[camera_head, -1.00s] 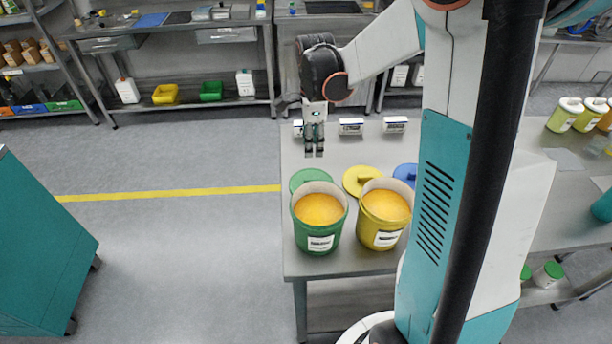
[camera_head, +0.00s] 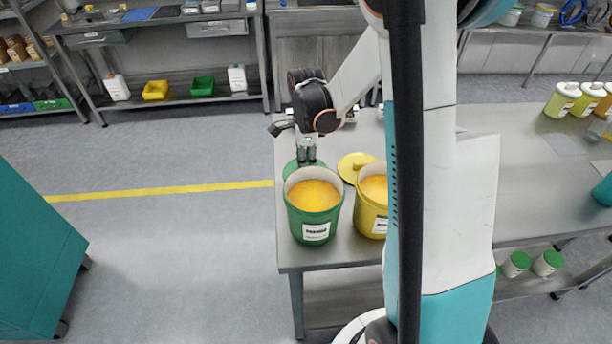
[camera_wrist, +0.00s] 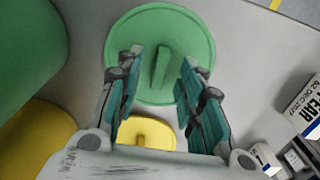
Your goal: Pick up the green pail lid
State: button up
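The green pail lid (camera_wrist: 190,30) lies flat on the steel table and has a raised bar handle (camera_wrist: 161,68) across its middle. In the head view the lid (camera_head: 289,169) is mostly hidden behind the green pail (camera_head: 314,223). My gripper (camera_wrist: 160,80) is open, with its two fingers on either side of the bar in the wrist view. In the head view my gripper (camera_head: 307,160) points down over the lid, behind the pail. Whether the fingers touch the lid cannot be told.
The green pail, filled with orange material, stands in front of the lid and close to it. A yellow pail (camera_head: 371,213) stands to its right, with a yellow lid (camera_head: 352,160) behind it. A labelled box (camera_wrist: 305,110) is near the wrist view's right edge.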

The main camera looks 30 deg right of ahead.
jog(key=shift+f, duration=0.8)
grip_shut()
jog(key=shift+r, duration=0.15)
